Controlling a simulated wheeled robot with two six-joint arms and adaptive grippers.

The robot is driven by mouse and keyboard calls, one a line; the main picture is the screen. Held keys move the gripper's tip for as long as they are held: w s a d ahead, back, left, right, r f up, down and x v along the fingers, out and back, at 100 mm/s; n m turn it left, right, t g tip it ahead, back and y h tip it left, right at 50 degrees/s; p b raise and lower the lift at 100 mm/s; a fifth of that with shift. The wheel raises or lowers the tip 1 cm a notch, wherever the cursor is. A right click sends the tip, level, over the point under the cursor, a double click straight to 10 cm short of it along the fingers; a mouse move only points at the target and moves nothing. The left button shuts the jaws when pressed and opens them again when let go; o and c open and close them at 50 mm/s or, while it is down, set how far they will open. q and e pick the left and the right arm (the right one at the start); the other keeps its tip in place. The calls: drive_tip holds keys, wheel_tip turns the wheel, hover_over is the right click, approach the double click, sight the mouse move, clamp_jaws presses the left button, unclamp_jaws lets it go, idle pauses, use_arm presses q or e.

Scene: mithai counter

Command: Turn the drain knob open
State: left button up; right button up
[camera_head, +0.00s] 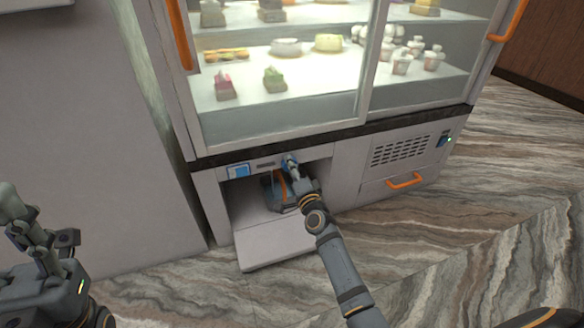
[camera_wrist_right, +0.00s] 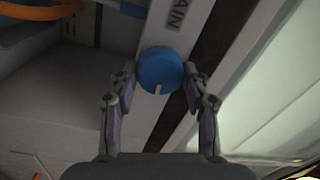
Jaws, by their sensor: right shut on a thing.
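The round blue drain knob (camera_wrist_right: 160,70) sits on a pale panel strip, with a white pointer mark toward the bottom of the right wrist view. A grey label (camera_wrist_right: 177,18) reading "AIN" is beside it, cut off by the frame edge. My right gripper (camera_wrist_right: 160,77) is shut on the knob, one fingertip on each side. In the head view my right gripper (camera_head: 290,164) reaches the panel under the display case and mostly hides the knob. My left gripper (camera_head: 28,225) is at the lower left, away from the counter; its finger gap is unclear.
Below the knob is an open compartment with a lowered white flap (camera_head: 270,245) and a dark container with an orange handle (camera_head: 278,192). A blue panel piece (camera_head: 238,171) is left of the knob. A vent (camera_head: 400,148) and drawer handle (camera_head: 405,181) are right. Marbled floor is clear.

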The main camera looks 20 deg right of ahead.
drive_tip(key=shift+m, duration=0.7)
drive_tip(key=o, duration=1.1)
drive_tip(key=shift+o, duration=0.2)
drive_tip(key=s, duration=1.2)
drive_tip(key=shift+d+f, duration=0.2)
drive_tip(key=shift+f, duration=0.15)
